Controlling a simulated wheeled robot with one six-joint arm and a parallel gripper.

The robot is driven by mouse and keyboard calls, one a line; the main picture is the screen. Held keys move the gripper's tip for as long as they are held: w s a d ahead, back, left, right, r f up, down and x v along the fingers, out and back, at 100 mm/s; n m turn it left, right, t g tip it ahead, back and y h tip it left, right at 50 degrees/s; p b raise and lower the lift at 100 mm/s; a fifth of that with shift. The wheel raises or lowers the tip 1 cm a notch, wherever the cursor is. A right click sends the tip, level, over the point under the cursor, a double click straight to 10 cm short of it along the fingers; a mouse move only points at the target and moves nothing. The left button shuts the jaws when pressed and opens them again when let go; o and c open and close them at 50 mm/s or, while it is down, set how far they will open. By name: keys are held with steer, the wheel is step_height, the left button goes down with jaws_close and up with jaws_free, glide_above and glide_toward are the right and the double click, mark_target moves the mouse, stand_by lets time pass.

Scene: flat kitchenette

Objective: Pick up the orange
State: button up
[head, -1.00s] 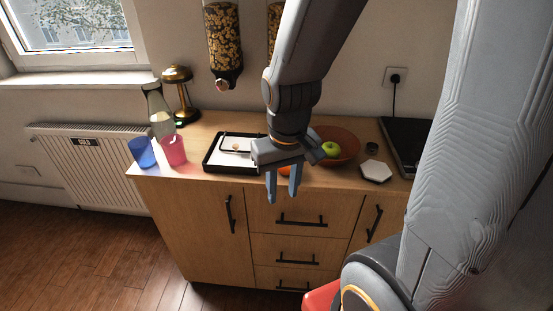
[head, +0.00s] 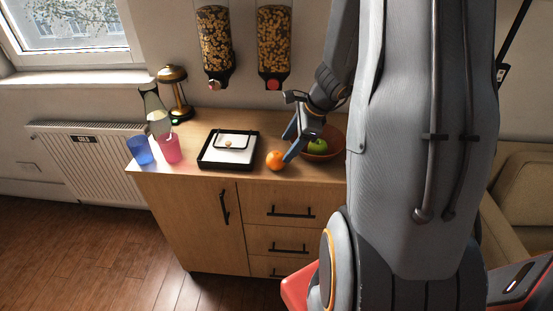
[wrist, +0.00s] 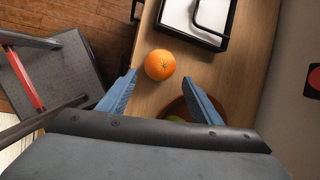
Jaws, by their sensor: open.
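The orange (head: 275,160) sits on the wooden counter near its front edge, just right of the black tray. In the wrist view the orange (wrist: 160,65) lies beyond the fingertips, a little left of the midpoint between them. My gripper (head: 293,143) is open and empty, with its blue fingers to the right of the orange and above the counter. In the wrist view both fingers of my gripper (wrist: 162,80) are spread apart, and neither visibly touches the orange.
A brown bowl (head: 330,150) with a green apple (head: 317,147) stands right of my gripper, partly hidden by my arm. A black tray (head: 205,160) is left of the orange. Pink (head: 168,150) and blue cups (head: 140,151) stand at the counter's left end. Two cereal dispensers (head: 214,45) hang behind.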

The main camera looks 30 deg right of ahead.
mark_target(280, 155)
steer(key=shift+a+p+x, duration=0.2)
steer(key=shift+p+x, duration=0.1)
steer(key=shift+x, duration=3.5)
steer(key=shift+c, duration=0.6)
steer(key=shift+r, duration=0.1)
steer(key=c, duration=0.8)
steer(key=shift+w, duration=0.1)
